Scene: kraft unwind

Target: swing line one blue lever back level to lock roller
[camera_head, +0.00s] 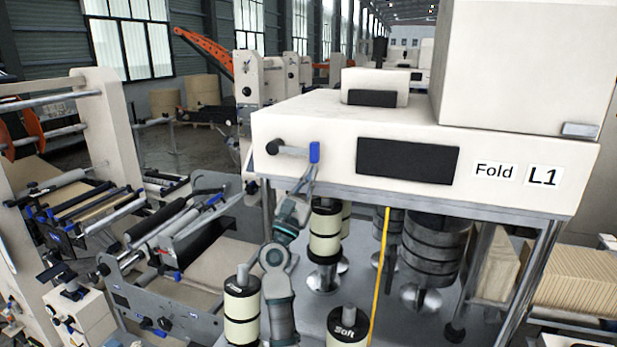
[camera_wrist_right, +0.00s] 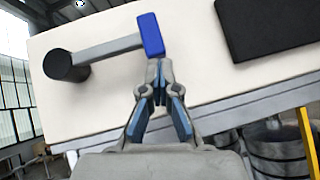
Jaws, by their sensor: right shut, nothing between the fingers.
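The line one lever has a blue handle (camera_head: 315,152) at the end of a grey bar on a black pivot (camera_head: 272,146), on the cream front marked "Fold" and "L1". The bar lies about level, nearly along the panel's lower edge, with the handle to the right of the pivot. The handle (camera_wrist_right: 151,34) and bar (camera_wrist_right: 108,48) also show in the right wrist view. My right gripper (camera_head: 312,170) is shut and empty, its fingertips (camera_wrist_right: 160,68) just below the blue handle; whether they touch it I cannot tell. My left gripper is out of view.
A dark panel (camera_head: 407,160) is right of the lever. Below the housing stand cream rollers (camera_head: 324,235), dark stacked discs (camera_head: 433,250) and a yellow strip (camera_head: 378,280). Another machine with rollers (camera_head: 95,210) stands at left.

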